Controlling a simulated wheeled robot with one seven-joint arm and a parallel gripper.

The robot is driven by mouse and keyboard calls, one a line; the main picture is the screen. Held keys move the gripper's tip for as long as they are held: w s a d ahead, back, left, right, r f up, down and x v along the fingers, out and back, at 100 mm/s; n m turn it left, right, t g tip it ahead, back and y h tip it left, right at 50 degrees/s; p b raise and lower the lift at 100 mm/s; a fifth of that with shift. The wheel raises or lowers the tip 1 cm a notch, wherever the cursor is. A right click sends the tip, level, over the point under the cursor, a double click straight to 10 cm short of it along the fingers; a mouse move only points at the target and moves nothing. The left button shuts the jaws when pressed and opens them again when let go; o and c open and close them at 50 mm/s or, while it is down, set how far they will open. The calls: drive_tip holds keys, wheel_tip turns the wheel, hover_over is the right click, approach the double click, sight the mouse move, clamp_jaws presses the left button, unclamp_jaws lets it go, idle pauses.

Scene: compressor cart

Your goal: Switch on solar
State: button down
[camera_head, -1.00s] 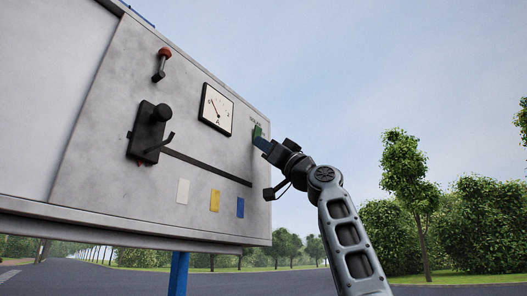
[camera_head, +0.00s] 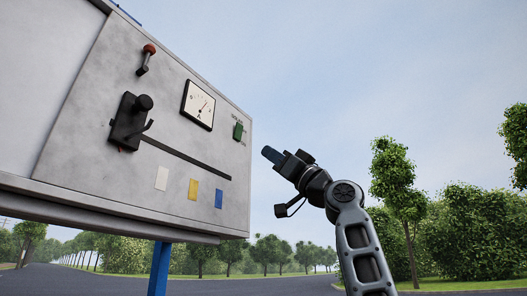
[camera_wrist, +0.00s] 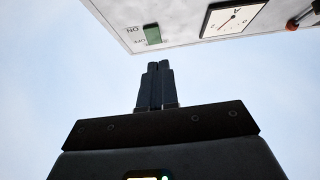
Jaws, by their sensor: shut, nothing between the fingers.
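A green switch (camera_head: 239,131) sits near the right edge of the grey panel (camera_head: 85,150), below small lettering that is too small to read surely. In the wrist view the green switch (camera_wrist: 152,35) has ON lettering beside one end and OFF beside the other, both upside down. Which way it is tipped is hard to tell. My gripper (camera_head: 267,153) is shut and empty, off the panel to the right of the switch and a little lower. In the wrist view my closed fingertips (camera_wrist: 158,65) point toward the switch with a gap between.
White (camera_head: 161,178), yellow (camera_head: 193,189) and blue (camera_head: 218,198) plates lie below a black strip.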

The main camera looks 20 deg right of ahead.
drive_tip(key=shift+v, duration=0.9)
drive_tip(key=shift+w+f, duration=0.1)
drive_tip(key=shift+f, duration=0.05)
